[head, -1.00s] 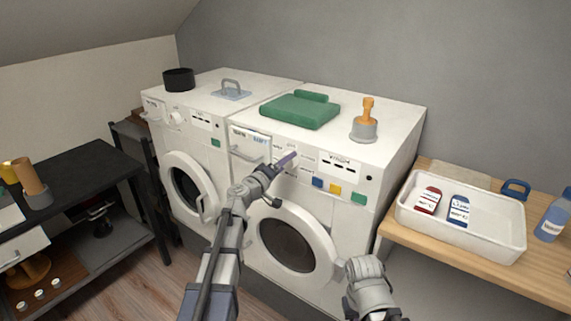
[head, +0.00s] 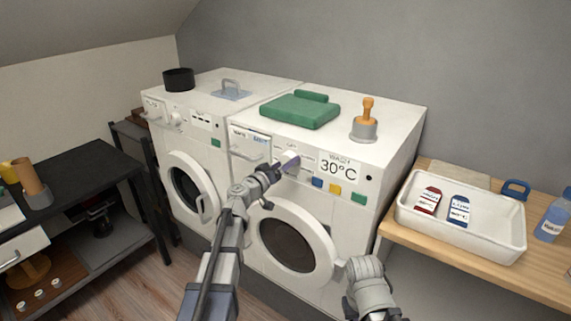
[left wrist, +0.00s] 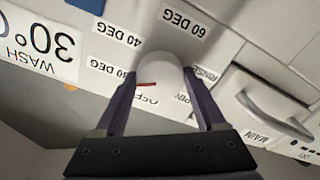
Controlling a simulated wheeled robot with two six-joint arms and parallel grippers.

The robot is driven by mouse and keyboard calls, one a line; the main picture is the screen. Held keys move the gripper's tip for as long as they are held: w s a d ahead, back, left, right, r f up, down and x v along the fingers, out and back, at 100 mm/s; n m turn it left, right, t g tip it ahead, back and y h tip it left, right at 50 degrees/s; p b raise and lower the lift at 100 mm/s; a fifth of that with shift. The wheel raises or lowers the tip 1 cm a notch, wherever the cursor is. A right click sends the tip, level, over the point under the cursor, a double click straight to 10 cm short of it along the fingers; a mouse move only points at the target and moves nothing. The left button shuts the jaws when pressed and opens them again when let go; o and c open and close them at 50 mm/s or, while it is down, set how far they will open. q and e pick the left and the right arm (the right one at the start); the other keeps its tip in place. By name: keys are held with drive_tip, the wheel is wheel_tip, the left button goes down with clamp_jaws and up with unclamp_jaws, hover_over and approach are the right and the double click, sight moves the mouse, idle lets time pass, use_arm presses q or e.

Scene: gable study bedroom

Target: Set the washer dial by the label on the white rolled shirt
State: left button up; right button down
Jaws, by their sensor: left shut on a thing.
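The white washer dial (head: 290,157) is on the right machine's front panel. My left gripper (head: 287,163) is shut on it, with a dark finger on each side of the round knob in the left wrist view (left wrist: 160,78). The dial's red mark (left wrist: 147,84) points to the 30 DEG label (left wrist: 110,69); OFF, SPIN, RINSE, 40 DEG and 60 DEG labels sit around it. The washer display (head: 338,168) reads WASH 30°C. I see no white rolled shirt in these frames. Part of my right arm shows at lower right; its fingers are out of view.
The washer's round door (head: 290,240) is shut below the panel. A folded green cloth (head: 300,111) and an orange-handled stamp-like object (head: 366,122) lie on top. A white tray (head: 409,215) with red and blue labelled items stands on the wooden shelf (head: 420,248).

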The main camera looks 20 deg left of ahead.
idle(0.3)
use_arm(q)
drive_tip(key=o, duration=1.3)
drive_tip(key=shift+s, duration=0.15)
drive_tip(key=v, duration=0.7)
drive_tip(key=shift+s+a, duration=0.15)
drive_tip(key=shift+s, duration=0.1)
